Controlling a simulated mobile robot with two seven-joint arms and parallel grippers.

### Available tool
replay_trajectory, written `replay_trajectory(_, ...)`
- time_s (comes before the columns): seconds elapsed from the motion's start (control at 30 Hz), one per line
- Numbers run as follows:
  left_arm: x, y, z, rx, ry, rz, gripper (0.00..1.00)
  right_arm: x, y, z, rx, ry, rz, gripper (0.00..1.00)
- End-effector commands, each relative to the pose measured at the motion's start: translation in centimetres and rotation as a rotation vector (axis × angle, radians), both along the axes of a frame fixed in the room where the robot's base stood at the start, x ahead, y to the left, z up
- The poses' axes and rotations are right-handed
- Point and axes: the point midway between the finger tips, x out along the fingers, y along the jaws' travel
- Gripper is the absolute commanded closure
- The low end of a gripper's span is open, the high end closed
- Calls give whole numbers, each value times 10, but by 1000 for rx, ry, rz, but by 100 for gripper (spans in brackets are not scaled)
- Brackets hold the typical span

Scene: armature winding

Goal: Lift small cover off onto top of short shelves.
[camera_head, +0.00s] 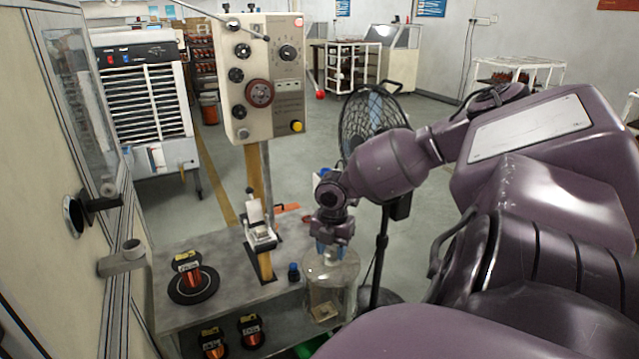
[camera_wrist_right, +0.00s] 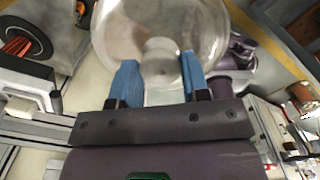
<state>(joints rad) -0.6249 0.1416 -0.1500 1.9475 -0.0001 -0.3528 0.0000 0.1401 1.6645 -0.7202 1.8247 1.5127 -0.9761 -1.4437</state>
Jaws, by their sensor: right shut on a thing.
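The small cover (camera_head: 345,278) is a clear, glass-like dome with a knob on top, upright at the front right of the grey bench (camera_head: 225,255). My right gripper (camera_head: 328,247) comes down from above and is shut on the knob. In the right wrist view the blue fingertips (camera_wrist_right: 160,82) sit on both sides of the knob, with the clear dome (camera_wrist_right: 150,25) beyond. A small pale square piece (camera_head: 322,312) shows through the cover's lower part. I cannot tell whether the cover's rim touches a surface. My left gripper is not in view.
A copper-wound spool (camera_head: 190,275) stands on a black disc on the bench; two more spools (camera_head: 250,330) sit lower. A small blue-capped item (camera_head: 293,271) is left of the cover. A fan (camera_head: 372,120) stands behind my right arm. A control box (camera_head: 262,80) rises behind the bench.

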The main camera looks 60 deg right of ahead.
Motion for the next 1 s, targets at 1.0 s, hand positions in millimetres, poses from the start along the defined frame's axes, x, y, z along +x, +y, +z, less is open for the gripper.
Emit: replay_trajectory(1.0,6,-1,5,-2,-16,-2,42,-53,-97,-14,1,-4,-1,100)
